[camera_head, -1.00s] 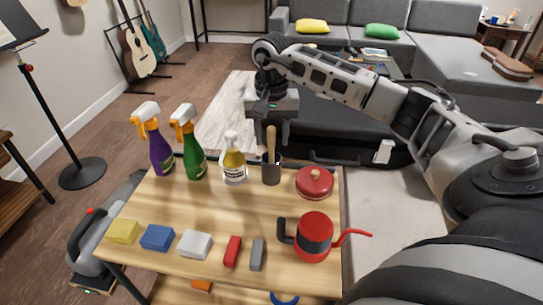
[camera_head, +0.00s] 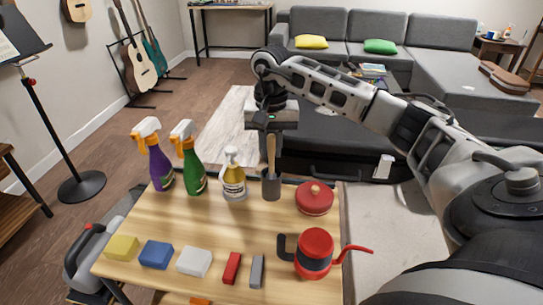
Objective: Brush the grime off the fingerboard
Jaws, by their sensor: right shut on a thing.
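A brush with a wooden handle (camera_head: 271,152) stands upright in a dark grey cup (camera_head: 271,187) at the back of the wooden table. Its bristle end is hidden inside the cup. My right gripper (camera_head: 271,135) points down from above and is shut on the top of the handle. My left gripper is not in view. Two guitars, one pale (camera_head: 140,68) and one teal (camera_head: 155,45), stand on a rack at the back left. Which fingerboard is grimy cannot be told from here, and no grime is visible.
The table (camera_head: 205,225) also holds purple (camera_head: 160,170), green (camera_head: 193,172) and yellow (camera_head: 233,183) bottles, several coloured blocks (camera_head: 155,254), a red lidded pot (camera_head: 314,198) and a red kettle (camera_head: 315,250). A black case (camera_head: 330,167) lies behind the table. A music stand (camera_head: 55,125) is at left.

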